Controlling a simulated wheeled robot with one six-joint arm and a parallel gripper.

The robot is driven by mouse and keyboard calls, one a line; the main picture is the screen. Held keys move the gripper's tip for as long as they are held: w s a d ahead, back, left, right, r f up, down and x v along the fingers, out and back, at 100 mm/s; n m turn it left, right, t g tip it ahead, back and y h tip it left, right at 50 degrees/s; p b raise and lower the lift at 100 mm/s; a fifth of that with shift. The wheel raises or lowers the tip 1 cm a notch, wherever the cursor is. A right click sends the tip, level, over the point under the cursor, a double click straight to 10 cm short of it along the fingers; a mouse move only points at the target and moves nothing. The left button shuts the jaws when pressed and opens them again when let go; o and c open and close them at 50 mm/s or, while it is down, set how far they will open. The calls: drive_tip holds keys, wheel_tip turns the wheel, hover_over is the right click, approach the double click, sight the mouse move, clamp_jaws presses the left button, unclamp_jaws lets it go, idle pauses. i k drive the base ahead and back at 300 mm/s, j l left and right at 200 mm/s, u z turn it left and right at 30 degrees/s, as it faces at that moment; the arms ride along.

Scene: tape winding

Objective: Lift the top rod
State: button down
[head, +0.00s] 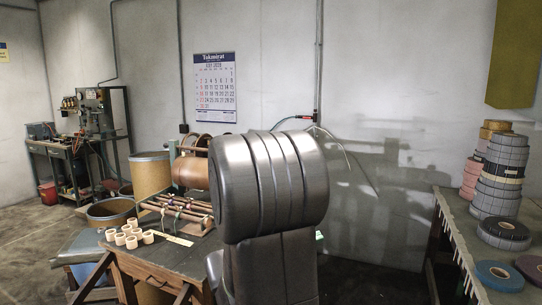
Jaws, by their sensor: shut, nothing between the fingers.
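Several thin rods (180,207) lie across a small stand on the wooden table (145,268), left of the picture's middle. They are small and overlap, so I cannot tell clearly which is the top rod. My own dark grey arm fills the middle of the view and hides whatever stands behind it. My gripper does not show, so its place relative to the rods cannot be seen.
Several pale ring cores (126,237) stand on the table's left part. A copper-coloured roller (191,172) and barrels (151,173) stand behind. At right, a bench (450,225) carries stacked tape rolls (503,175). A workbench (75,160) is at far left.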

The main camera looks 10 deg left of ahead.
sight(198, 149)
drive_tip(key=i+l+u, duration=0.15)
drive_tip(key=i, duration=0.4)
drive_tip(key=i+l+u, duration=0.2)
drive_tip(key=i, duration=0.35)
drive_tip(key=i+u, duration=0.7)
drive_tip(key=i+l+u, duration=0.1)
drive_tip(key=u, duration=0.25)
drive_tip(key=i, duration=0.1)
